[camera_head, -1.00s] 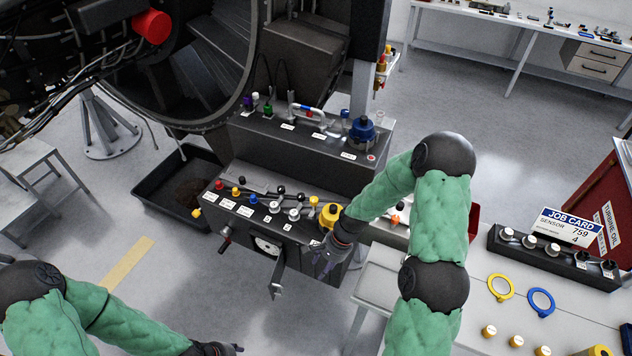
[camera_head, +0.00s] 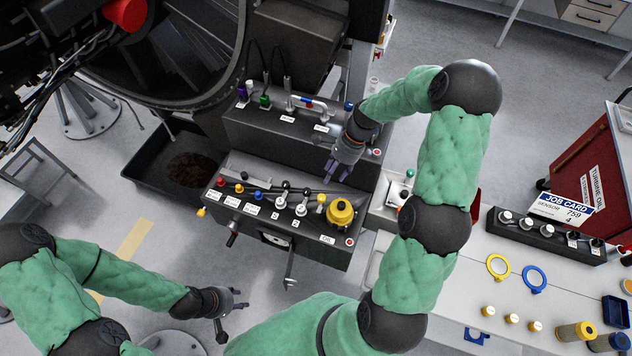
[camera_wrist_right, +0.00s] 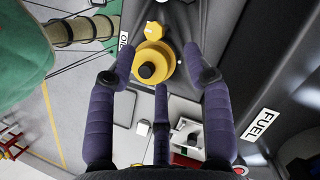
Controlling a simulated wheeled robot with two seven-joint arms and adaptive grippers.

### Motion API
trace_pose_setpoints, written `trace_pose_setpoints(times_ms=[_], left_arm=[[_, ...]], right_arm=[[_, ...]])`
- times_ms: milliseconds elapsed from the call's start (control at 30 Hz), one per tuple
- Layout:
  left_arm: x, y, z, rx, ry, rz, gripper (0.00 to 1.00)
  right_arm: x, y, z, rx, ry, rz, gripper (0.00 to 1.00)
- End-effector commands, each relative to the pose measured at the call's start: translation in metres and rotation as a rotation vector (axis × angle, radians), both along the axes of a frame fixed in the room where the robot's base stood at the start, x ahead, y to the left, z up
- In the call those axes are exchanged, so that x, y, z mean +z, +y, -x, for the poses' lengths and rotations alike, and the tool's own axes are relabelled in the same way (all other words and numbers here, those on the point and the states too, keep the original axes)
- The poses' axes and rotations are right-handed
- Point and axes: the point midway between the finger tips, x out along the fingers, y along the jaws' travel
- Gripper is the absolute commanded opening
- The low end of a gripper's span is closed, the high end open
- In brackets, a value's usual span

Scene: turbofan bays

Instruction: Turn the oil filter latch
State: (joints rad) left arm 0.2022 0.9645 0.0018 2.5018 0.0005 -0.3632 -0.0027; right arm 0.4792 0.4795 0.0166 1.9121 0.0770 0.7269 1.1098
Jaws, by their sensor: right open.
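A yellow round knob (camera_head: 341,211) sits at the right end of the lower black panel, with an OIL label (camera_head: 328,239) in front of it. A small yellow piece (camera_head: 321,200) stands beside it; which part is the latch I cannot tell. In the right wrist view the yellow knob (camera_wrist_right: 158,52) has a black centre and lies beyond my spread fingers. My right gripper (camera_head: 335,172) is open and empty, above the panel behind the knob, not visibly touching it. My left gripper (camera_head: 236,312) is open and empty, low in front of the panel.
Levers (camera_head: 280,203) and coloured knobs line the lower panel left of the yellow knob. The upper shelf (camera_head: 262,122) rises behind, and my right arm hides part of it. A FUEL label (camera_wrist_right: 260,124) shows in the right wrist view. A white bench (camera_head: 460,275) stands at right.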

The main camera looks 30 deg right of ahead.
Motion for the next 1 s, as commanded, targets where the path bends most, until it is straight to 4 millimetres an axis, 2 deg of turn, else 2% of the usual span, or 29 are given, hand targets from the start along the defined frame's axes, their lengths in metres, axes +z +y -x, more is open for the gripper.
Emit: trace_pose_setpoints(times_ms=[167,400,600,800,1000], left_arm=[[0.005,0.000,0.002,0.000,0.004,0.001,0.40],[0.013,0.000,0.001,0.000,0.001,0.000,0.40],[0.018,0.000,0.001,-0.001,0.002,0.000,0.40],[0.019,0.000,0.001,-0.001,0.003,0.001,0.40],[0.019,0.000,0.001,0.000,0.002,0.000,0.40]], right_arm=[[-0.021,0.010,0.001,0.002,0.004,-0.002,0.51],[-0.061,0.026,0.000,0.004,0.004,-0.002,0.51],[-0.084,0.036,-0.001,0.002,0.002,-0.001,0.51],[-0.095,0.040,-0.002,0.002,0.000,0.000,0.51],[-0.096,0.040,-0.002,0.002,-0.001,0.001,0.51]])
